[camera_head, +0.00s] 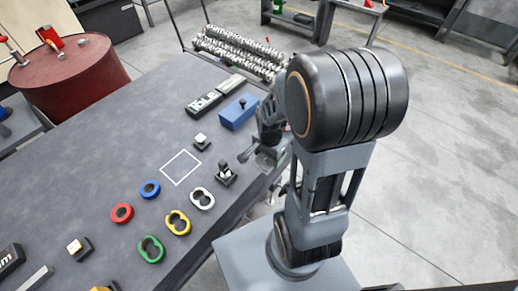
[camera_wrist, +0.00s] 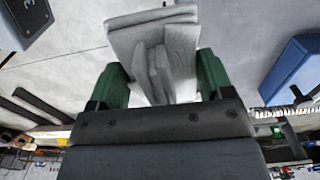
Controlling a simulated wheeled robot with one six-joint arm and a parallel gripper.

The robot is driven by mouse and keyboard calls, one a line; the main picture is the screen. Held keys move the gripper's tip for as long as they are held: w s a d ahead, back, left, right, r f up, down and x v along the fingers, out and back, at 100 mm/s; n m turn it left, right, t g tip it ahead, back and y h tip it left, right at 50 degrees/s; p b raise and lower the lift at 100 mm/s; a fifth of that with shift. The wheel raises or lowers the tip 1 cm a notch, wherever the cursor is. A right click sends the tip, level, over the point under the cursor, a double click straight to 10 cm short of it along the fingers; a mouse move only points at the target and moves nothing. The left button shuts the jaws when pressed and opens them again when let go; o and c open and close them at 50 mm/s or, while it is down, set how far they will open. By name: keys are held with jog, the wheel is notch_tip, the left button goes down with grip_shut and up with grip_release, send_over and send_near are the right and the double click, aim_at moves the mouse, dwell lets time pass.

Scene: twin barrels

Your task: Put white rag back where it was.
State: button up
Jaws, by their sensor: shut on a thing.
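The white rag (camera_wrist: 153,42) is a folded, pale grey-white cloth. In the wrist view it is pinched between the green fingers of my gripper (camera_wrist: 160,82), with its folds standing out past the fingertips. In the head view my gripper (camera_head: 268,157) is low over the near right edge of the grey table (camera_head: 95,150), partly hidden by my arm. I cannot make out the rag clearly there. A white square outline (camera_head: 164,171) is marked on the table left of my gripper, with nothing in it.
A blue box (camera_head: 238,114) stands just beyond my gripper, also at right in the wrist view (camera_wrist: 291,68). A black lettered block (camera_head: 204,103) is beside it. Coloured rings, such as the white one (camera_head: 209,203), lie nearer. A red barrel (camera_head: 65,82) stands back left.

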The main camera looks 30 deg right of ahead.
jog(key=w+f, duration=0.2)
jog(key=w, duration=0.1)
jog(key=w+d+f, duration=0.1)
jog(key=w+f, duration=0.2)
jog(key=w, duration=0.1)
jog(key=w+d+f+p, duration=0.1)
jog(key=w+f, duration=0.1)
jog(key=w, duration=0.2)
jog(key=shift+d+f, duration=0.15)
jog(key=shift+d, duration=0.1)
jog(key=shift+w+d+f, duration=0.15)
jog(key=shift+w+f, duration=0.5)
jog(key=shift+f, duration=0.25)
jog(key=shift+w+f, duration=0.15)
jog(key=shift+f, duration=0.45)
jog(key=shift+w+f, duration=0.15)
jog(key=shift+f, duration=0.85)
jog(key=shift+f, duration=0.1)
jog(key=shift+f, duration=0.3)
jog(key=o, duration=0.8)
jog(key=shift+r, duration=0.15)
